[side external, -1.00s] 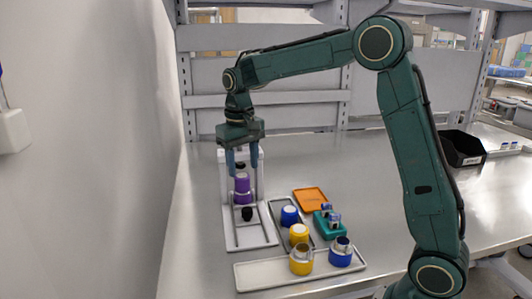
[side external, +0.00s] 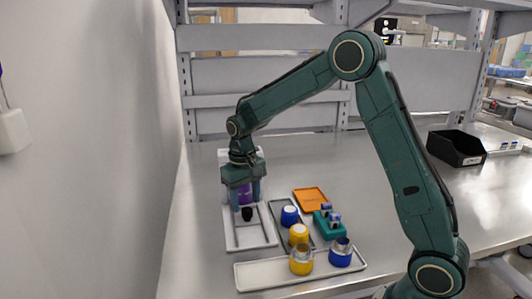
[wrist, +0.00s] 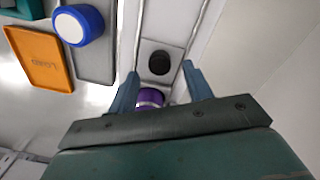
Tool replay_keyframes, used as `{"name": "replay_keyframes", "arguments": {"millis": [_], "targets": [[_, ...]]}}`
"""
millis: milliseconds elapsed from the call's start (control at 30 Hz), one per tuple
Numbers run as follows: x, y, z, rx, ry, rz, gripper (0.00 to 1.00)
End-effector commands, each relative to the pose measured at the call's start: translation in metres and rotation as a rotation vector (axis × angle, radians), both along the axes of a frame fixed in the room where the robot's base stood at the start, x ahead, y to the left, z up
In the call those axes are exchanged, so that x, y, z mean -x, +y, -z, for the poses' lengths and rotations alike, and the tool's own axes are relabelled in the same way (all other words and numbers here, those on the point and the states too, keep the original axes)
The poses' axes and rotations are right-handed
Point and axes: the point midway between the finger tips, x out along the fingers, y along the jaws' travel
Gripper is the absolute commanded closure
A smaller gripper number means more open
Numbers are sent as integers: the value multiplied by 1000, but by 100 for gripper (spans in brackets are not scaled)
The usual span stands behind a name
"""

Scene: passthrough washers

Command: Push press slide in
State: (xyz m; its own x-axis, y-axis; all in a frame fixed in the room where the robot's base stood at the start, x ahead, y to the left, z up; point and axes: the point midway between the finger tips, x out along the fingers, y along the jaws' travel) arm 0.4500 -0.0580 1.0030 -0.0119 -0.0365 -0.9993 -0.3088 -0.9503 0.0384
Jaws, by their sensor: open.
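The press (side external: 228,230) is a light grey frame with a slide track at the table's left. A purple part (side external: 244,192) stands on it, partly hidden by my gripper; its top edge shows in the wrist view (wrist: 150,97). A black knob (side external: 247,214) sits on the track in front of the purple part and shows as a dark round in the wrist view (wrist: 159,62). My gripper (side external: 246,206) is open, pointing down, with its fingers on either side of the purple part. I cannot tell whether they touch it.
A blue cup (side external: 289,215) and a yellow cup (side external: 299,234) stand on a narrow grey tray. A teal block (side external: 329,225) and orange tray (side external: 310,199) lie to the right. A front tray (side external: 265,275) holds yellow and blue ringed cups. A black bin (side external: 457,148) stands far right.

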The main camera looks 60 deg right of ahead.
Motion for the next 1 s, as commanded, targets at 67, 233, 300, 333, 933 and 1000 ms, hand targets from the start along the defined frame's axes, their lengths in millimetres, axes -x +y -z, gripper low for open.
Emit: {"name": "replay_keyframes", "arguments": {"millis": [67, 233, 300, 333, 933, 1000], "targets": [[1, 0, 11, 0, 4, 0, 50], [0, -1, 25, 0, 1, 0, 50], [1, -1, 29, 0, 1, 0, 50], [1, -1, 30, 0, 1, 0, 50], [1, -1, 31, 0, 0, 0, 100], [1, -1, 31, 0, 0, 0, 100]]}}
